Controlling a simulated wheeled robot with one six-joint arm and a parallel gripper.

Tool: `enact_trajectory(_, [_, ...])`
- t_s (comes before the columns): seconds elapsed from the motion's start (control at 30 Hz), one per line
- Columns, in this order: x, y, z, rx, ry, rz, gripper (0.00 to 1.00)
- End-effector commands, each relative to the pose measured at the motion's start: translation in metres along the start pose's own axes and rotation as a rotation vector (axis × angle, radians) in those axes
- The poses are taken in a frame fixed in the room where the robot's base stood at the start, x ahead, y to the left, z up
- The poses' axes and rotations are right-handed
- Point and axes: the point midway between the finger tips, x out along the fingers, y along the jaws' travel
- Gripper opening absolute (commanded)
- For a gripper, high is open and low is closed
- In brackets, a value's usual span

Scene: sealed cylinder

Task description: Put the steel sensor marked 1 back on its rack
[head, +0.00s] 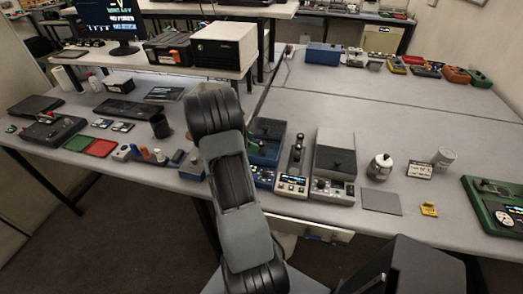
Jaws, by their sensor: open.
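A small light grey cylinder (445,158) stands on the right-hand bench, and a rounded pale metal vessel with a dark top (380,167) stands to its left. No number 1 can be read on either, so I cannot tell which, if any, is the steel sensor. I cannot make out its rack. My arm rises through the middle of the head view and hides part of the bench. My gripper does not show.
A small lettered sign (420,170), a grey flat plate (381,201), a yellow item (429,209) and a green gauge panel (495,208) lie nearby. Instrument boxes (334,160) stand left of them. The bench (400,110) behind is largely clear.

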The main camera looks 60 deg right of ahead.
Motion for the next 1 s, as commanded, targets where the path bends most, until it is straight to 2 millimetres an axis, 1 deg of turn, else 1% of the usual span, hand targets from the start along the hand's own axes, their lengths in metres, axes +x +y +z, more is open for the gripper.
enact_trajectory(0.17, [0.005, 0.000, -0.001, -0.001, 0.001, 0.000, 0.63])
enact_trajectory(0.27, [0.013, -0.001, -0.003, -0.001, 0.001, 0.002, 0.63])
enact_trajectory(0.43, [0.034, -0.002, -0.008, 0.001, 0.000, 0.003, 0.63])
enact_trajectory(0.5, [0.044, -0.003, -0.006, -0.001, 0.001, 0.002, 0.63])
enact_trajectory(0.6, [0.053, -0.003, -0.006, 0.001, 0.000, 0.000, 0.63])
enact_trajectory(0.8, [0.054, -0.003, -0.005, 0.000, 0.000, -0.002, 0.63])
enact_trajectory(0.83, [0.054, -0.003, -0.005, 0.000, 0.000, -0.002, 0.62])
enact_trajectory(1.0, [0.054, -0.003, -0.005, 0.000, 0.000, -0.002, 0.46])
